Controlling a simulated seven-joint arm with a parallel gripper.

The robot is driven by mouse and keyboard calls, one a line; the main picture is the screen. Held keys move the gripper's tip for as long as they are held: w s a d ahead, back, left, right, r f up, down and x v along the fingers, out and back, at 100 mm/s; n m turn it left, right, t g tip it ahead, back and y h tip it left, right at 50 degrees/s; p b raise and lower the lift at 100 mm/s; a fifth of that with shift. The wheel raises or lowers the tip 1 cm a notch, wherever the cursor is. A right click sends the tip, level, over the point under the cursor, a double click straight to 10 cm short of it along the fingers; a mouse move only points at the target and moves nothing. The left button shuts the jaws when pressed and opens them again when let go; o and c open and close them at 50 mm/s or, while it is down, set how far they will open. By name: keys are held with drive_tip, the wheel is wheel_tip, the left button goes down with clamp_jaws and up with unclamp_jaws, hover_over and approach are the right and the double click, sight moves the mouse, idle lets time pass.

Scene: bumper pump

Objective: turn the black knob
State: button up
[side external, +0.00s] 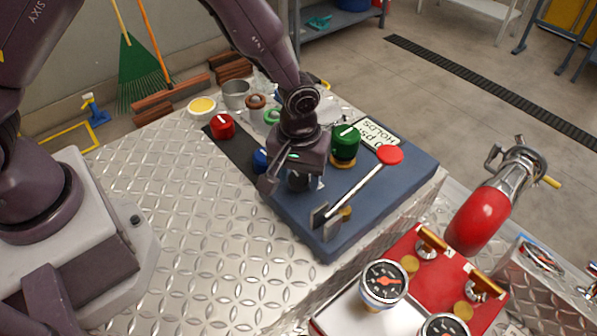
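The black knob (299,182) stands on the blue-grey panel (375,205), under my gripper. Its upper part is hidden by the gripper body. My gripper (292,182) is low over the panel. One finger shows to the left of the black knob and looks apart from it. The other finger is hidden or too dark to make out. The gripper looks open, with nothing seen held in it. A blue knob (261,160) is just behind and left of the gripper, partly covered. A green knob (346,142) stands close to its right.
A lever with a red ball (389,155) slants across the panel's right side. A red pump unit with gauges (384,281) stands at the front right. The metal tabletop (190,210) left of the panel is clear.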

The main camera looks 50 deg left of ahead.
drive_tip(key=c, duration=0.6)
drive_tip(key=shift+m, duration=0.3)
drive_tip(key=m, duration=0.7)
drive_tip(key=shift+m, duration=0.4)
drive_tip(key=m, duration=0.4)
drive_tip(key=shift+m, duration=1.7)
drive_tip(key=o, duration=0.9)
